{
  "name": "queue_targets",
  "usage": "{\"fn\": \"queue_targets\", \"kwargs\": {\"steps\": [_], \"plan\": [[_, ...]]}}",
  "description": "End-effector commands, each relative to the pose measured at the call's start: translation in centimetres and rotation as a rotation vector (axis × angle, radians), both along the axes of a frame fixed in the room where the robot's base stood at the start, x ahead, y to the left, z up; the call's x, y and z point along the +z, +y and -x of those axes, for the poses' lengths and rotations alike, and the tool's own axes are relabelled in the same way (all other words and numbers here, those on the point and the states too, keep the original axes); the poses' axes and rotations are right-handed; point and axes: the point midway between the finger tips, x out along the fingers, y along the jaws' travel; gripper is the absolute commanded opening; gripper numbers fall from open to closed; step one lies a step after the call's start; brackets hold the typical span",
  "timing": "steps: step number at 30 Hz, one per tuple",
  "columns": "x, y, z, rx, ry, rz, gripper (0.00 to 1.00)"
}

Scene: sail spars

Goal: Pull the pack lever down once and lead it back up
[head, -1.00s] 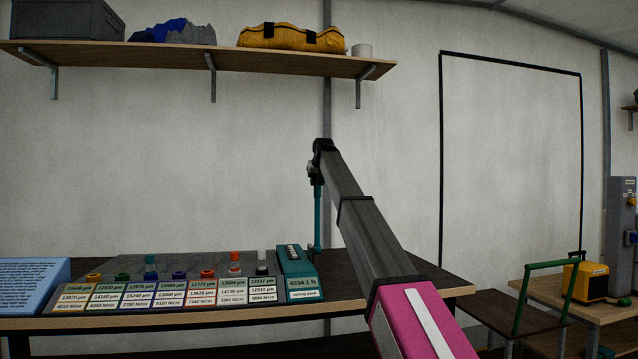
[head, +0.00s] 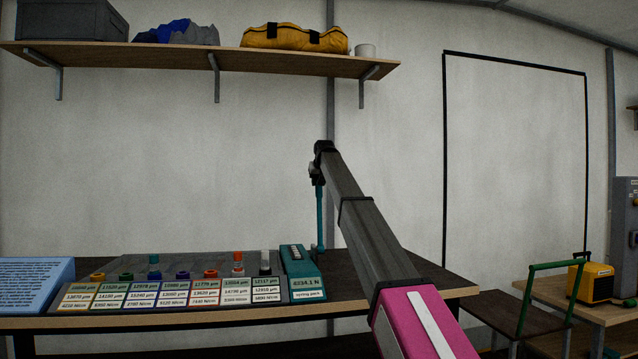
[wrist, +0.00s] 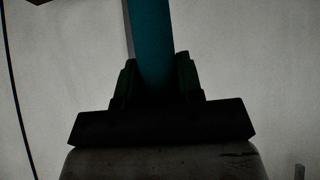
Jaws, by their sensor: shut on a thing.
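The pack lever (head: 320,215) is a thin teal upright bar behind the spring pack box on the bench. It stands about vertical, and its top end is hidden by my gripper and arm. My gripper (head: 317,172) is at the upper end of the lever. In the wrist view the teal lever (wrist: 149,40) runs between the two dark fingers of my gripper (wrist: 153,85), which are shut on it. The teal spring pack (head: 301,270) sits at the lever's foot, with a label that reads 8234.1 N.
Left of the pack, a grey rack (head: 150,267) carries several coloured knobs with labelled cards. A blue text board (head: 33,284) stands at far left. A shelf (head: 200,60) with bags hangs above.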

Motion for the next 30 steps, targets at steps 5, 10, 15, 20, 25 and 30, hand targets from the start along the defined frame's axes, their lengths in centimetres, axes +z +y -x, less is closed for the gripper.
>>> {"fn": "queue_targets", "kwargs": {"steps": [5, 10, 15, 20, 25, 30], "plan": [[-0.07, 0.01, 0.05, 0.0, 0.0, 0.0, 0.04], [-0.09, -0.01, 0.09, 0.0, 0.001, 0.0, 0.04], [-0.16, 0.07, -0.2, 0.0, 0.003, 0.001, 0.04], [-0.22, 0.1, -0.28, 0.0, 0.003, 0.001, 0.51], [-0.17, 0.09, -0.27, 0.0, 0.002, 0.001, 0.57], [-0.14, 0.08, -0.28, 0.0, 0.002, 0.001, 0.8]]}}
